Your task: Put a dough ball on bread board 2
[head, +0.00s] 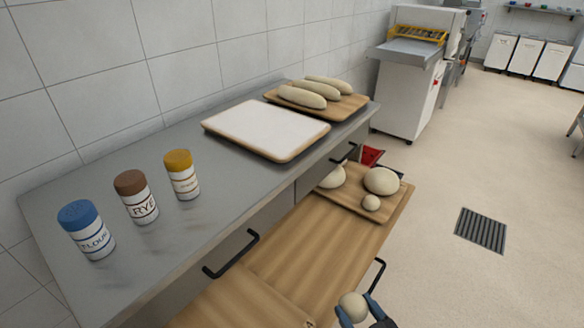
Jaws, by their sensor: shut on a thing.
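My gripper (356,309), with blue fingertips, is at the bottom edge of the head view, shut on a pale dough ball (352,304). It holds the ball near the front edge of a wooden surface (320,238) below the counter. A small wooden board (362,204) at the far end of that surface carries three pale dough balls of different sizes, one partly hidden by the counter (382,180). Another wooden piece (235,303) lies at the bottom, cut off by the frame. I cannot read any number marking bread board 2.
On the steel counter (225,185) stand blue, brown and yellow-lidded jars (140,200), a white-topped tray (265,128) and a wooden board (350,108) with three long loaves. Black handles (232,255) stick out along the front. Open floor (450,290) lies to the right.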

